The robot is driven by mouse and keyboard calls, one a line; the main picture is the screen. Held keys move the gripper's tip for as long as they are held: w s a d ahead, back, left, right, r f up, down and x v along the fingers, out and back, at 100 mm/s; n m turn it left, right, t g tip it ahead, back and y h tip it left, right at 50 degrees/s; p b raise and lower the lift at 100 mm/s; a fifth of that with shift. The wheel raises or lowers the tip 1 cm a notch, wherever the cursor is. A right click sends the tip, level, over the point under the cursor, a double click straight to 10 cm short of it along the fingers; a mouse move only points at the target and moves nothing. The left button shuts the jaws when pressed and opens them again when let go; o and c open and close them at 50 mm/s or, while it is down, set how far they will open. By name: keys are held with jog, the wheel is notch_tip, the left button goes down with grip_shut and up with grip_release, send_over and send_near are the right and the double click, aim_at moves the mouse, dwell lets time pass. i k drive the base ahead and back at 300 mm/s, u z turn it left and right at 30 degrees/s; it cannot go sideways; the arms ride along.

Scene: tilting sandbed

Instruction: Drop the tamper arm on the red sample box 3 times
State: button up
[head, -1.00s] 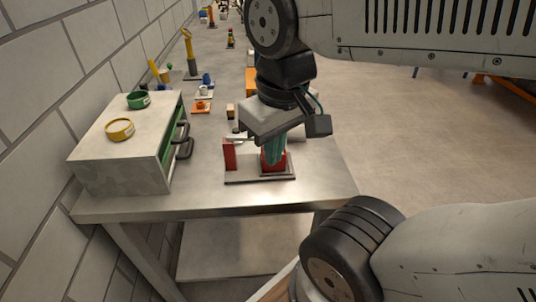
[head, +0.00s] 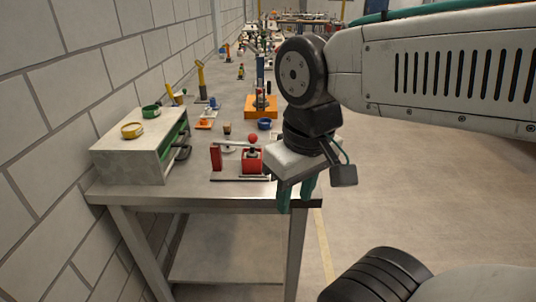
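The tamper stands on a flat base (head: 228,177) near the front edge of the table. It has a red post (head: 216,158) at its left. The tamper arm (head: 234,143) runs right from the post, roughly level, with a red knob (head: 253,139) near its end. The red sample box (head: 252,161) sits on the base under the knob. Whether the arm touches the box is too small to tell. My gripper (head: 296,195) is right of the box, apart from it, at the table's front edge. Its teal fingers point down with a gap between them, empty.
A grey drawer cabinet (head: 128,164) with dark handles stands left, carrying a green ring (head: 150,111) and a yellow ring (head: 131,130). Behind the tamper are a blue bowl (head: 265,124) and an orange-based stand (head: 261,106). A brick wall borders the left; open floor lies right.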

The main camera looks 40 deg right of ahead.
aim_at(252, 138)
jog(key=k, duration=1)
jog(key=z, duration=1.65)
jog(key=i, duration=0.95)
jog(key=u, duration=2.65)
jog(key=i, duration=0.5)
jog(key=u, duration=0.05)
